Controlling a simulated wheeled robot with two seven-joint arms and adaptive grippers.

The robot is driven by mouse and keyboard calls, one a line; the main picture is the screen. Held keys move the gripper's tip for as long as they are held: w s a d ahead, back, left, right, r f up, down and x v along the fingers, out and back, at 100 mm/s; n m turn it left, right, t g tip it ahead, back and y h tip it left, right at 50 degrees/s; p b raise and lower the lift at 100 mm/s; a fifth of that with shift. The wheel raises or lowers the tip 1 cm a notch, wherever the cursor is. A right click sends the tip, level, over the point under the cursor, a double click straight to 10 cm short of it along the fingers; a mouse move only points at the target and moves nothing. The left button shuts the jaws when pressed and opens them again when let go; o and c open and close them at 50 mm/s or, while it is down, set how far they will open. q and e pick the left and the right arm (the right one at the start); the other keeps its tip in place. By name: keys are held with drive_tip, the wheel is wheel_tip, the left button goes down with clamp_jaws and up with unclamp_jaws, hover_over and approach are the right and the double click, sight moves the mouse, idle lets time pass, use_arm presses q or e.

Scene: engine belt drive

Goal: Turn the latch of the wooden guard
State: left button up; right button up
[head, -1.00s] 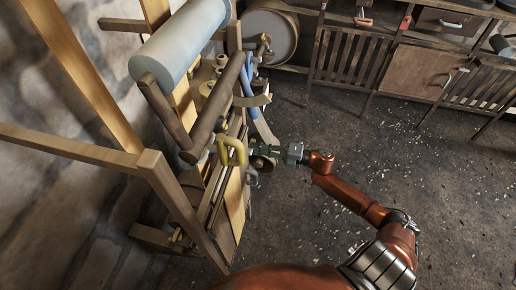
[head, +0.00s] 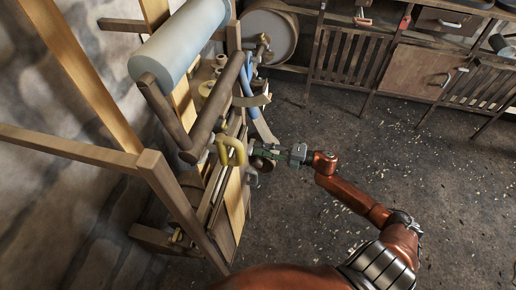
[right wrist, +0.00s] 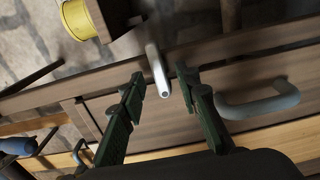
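The wooden guard (right wrist: 225,85) shows as brown boards in the right wrist view; its side also shows in the head view (head: 235,198). A pale grey latch lever (right wrist: 158,70) stands out from its upper board, tilted a little. My right gripper (right wrist: 162,82) is open, with one green finger on each side of the lever's end. I see gaps between the fingers and the lever. In the head view the right gripper (head: 262,152) is at the machine's right side, where the lever is hidden. My left gripper is not in view.
A grey curved handle (right wrist: 260,103) sits right of the fingers.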

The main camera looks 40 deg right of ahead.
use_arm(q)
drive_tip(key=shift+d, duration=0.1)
use_arm(e)
drive_tip(key=v, duration=1)
drive_tip(key=shift+s+d, duration=0.2)
drive_tip(key=shift+d, duration=0.1)
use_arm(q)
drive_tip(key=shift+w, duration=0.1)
